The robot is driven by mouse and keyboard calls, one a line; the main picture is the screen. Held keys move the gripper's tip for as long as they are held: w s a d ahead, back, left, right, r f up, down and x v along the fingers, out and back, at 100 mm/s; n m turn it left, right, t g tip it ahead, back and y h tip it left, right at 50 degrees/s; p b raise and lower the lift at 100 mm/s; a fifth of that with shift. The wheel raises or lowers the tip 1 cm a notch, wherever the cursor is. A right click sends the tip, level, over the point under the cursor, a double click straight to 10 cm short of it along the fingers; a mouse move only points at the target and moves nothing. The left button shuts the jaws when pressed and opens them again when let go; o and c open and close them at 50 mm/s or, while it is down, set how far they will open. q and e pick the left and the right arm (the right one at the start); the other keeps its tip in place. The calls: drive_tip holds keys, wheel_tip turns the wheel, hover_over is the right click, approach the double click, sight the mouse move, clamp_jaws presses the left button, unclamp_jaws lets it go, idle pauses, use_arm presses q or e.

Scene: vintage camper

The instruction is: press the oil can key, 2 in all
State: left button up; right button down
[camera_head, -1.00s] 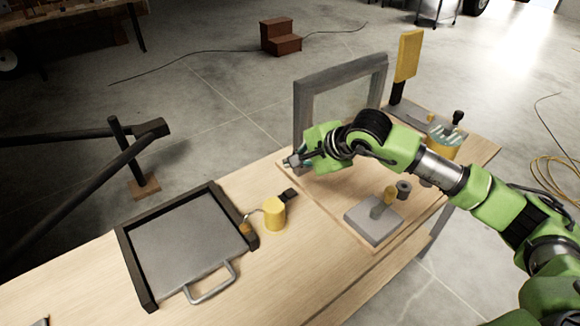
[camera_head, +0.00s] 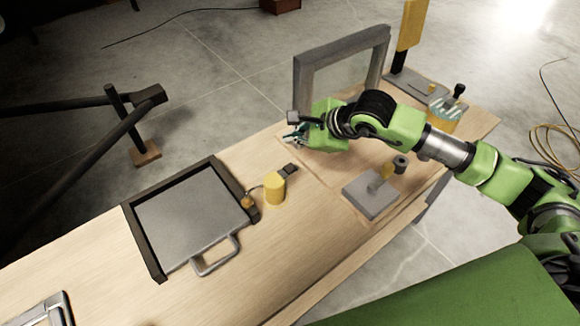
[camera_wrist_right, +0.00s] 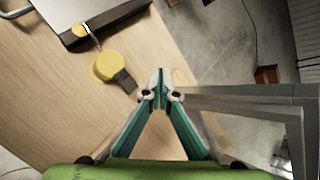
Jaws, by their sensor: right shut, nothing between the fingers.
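The oil can (camera_head: 274,188) is a small yellow cylinder with a thin curved spout, standing on the wooden bench right of the grey tray. Its dark key (camera_head: 290,170) sticks out on the far right side. My right gripper (camera_head: 292,136) is beyond the key, near the bench's far edge, shut and empty. In the right wrist view the oil can (camera_wrist_right: 118,66) and its key (camera_wrist_right: 125,82) lie just left of the shut fingertips (camera_wrist_right: 159,80), apart from them. My left gripper is not in view.
A grey tray (camera_head: 227,254) with a handle lies left of the can. A grey upright frame (camera_head: 302,80) stands behind my right gripper. A grey block (camera_head: 365,198) with a yellow peg lies to the right. A light metal frame (camera_head: 65,308) is at the lower left.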

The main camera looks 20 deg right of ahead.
sight(292, 169)
wheel_tip(292, 169, down, 8)
drive_tip(key=b, duration=0.4)
drive_tip(key=shift+r, duration=0.1)
drive_tip(key=shift+f+b, duration=0.3)
drive_tip(key=shift+f, duration=0.05)
drive_tip(key=shift+r, duration=0.1)
idle(0.7)
drive_tip(key=shift+f+b, duration=0.4)
drive_tip(key=shift+b, duration=0.3)
